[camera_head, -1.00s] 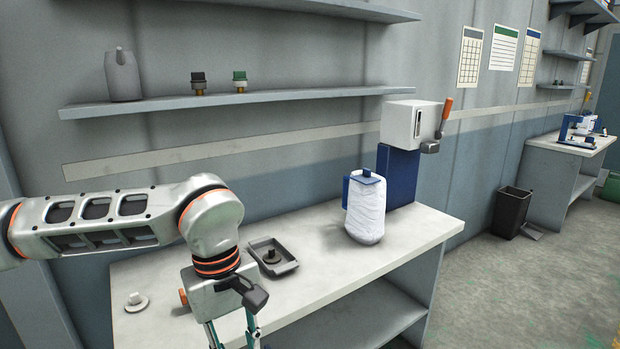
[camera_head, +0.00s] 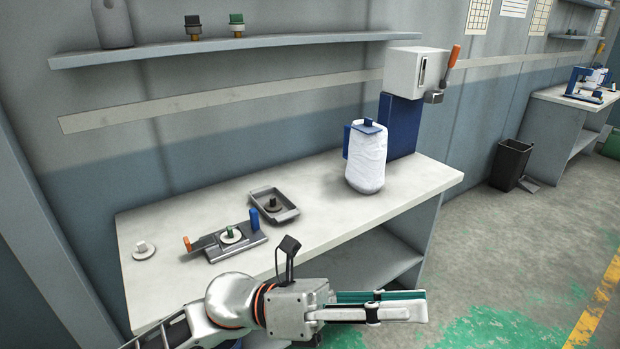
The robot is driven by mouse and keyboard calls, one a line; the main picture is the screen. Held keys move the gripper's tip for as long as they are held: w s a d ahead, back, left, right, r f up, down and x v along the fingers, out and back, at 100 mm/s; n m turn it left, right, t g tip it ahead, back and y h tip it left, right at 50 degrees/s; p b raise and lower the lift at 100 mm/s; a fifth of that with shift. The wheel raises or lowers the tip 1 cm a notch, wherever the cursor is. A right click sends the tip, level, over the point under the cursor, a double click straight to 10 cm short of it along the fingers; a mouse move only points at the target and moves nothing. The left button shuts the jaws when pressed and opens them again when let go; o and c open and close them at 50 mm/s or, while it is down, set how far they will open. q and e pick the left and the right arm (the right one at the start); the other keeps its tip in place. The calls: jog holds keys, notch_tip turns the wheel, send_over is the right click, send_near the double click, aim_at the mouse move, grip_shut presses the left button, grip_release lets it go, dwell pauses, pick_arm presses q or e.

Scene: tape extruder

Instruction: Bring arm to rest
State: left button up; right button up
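My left gripper (camera_head: 424,302) is low in the head view, in front of the table's front edge and pointing right. Its long fingers lie nearly side on, one over the other, and nothing shows between them; whether they are closed cannot be told. My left arm comes in from the bottom left. The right gripper does not show.
The white-topped table (camera_head: 312,205) holds a white jug with blue parts (camera_head: 366,160), a grey tray (camera_head: 286,211), a fixture with an orange handle (camera_head: 215,252) and a small white disc (camera_head: 144,251). A blue-and-white machine (camera_head: 415,75) stands behind.

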pick_arm(q)
jog(key=w+a+f+n+t, duration=0.2)
jog(key=w+a+n+t, duration=0.25)
jog(key=n+t, duration=0.45)
jog(key=w+a+f+n+t, duration=0.3)
jog(key=w+n+t, duration=0.4)
jog(key=n, duration=0.4)
jog(key=w+a+f+n+t+y, duration=0.1)
jog(key=a+f+n+t+y, duration=0.25)
jog(key=f+n+y, duration=0.2)
jog(key=w+a+f+n+t+y, duration=0.1)
jog(key=a+f+n+t+y, duration=0.3)
jog(key=f+n, duration=0.3)
jog(key=s+a+f+n+g+y, duration=0.4)
jog(key=s+a+f+n, duration=0.2)
jog(key=f, duration=0.7)
jog(key=s+a+f+n+g+y+p, duration=0.1)
jog(key=s+a+f+n+g+y, duration=0.3)
jog(key=s+a+f, duration=0.6)
notch_tip(320, 180, down, 4)
jog(key=n, duration=0.2)
jog(key=shift+a+n+y, duration=0.35)
